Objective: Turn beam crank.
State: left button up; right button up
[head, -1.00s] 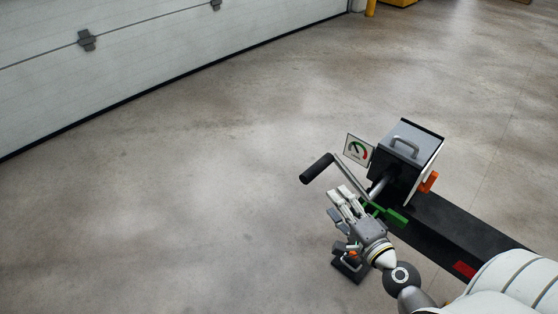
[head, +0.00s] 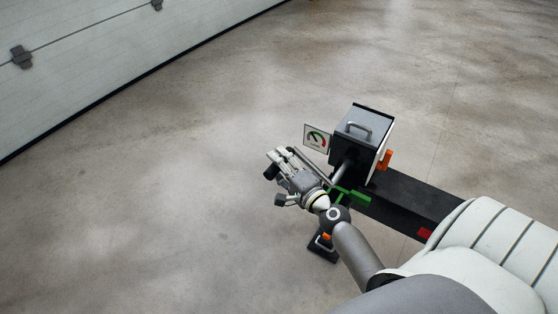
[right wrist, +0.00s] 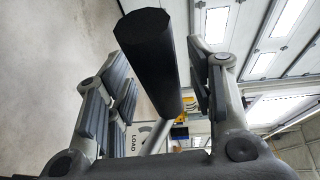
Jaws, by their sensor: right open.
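The crank sits on the beam's end, below a grey box (head: 362,131) with a top handle. Its black grip (head: 270,172) shows at its outer end, partly hidden by my fingers in the head view. My right gripper (head: 281,178) is at this grip, with fingers spread. In the right wrist view the black grip (right wrist: 150,58) runs between the fingers of the right gripper (right wrist: 165,85), which stand apart on both sides. A gap shows on each side; contact cannot be told. The dark beam (head: 405,203) extends to the lower right. My left gripper is out of view.
A gauge plate (head: 317,138) stands left of the box. A green bracket (head: 350,195) is close by my right wrist. An orange part (head: 385,160) juts from the box's right side. A dark foot (head: 323,249) stands below. Floor to the left is clear.

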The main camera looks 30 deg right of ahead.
jog(key=shift+w, duration=0.25)
grip_shut()
dwell(0.3)
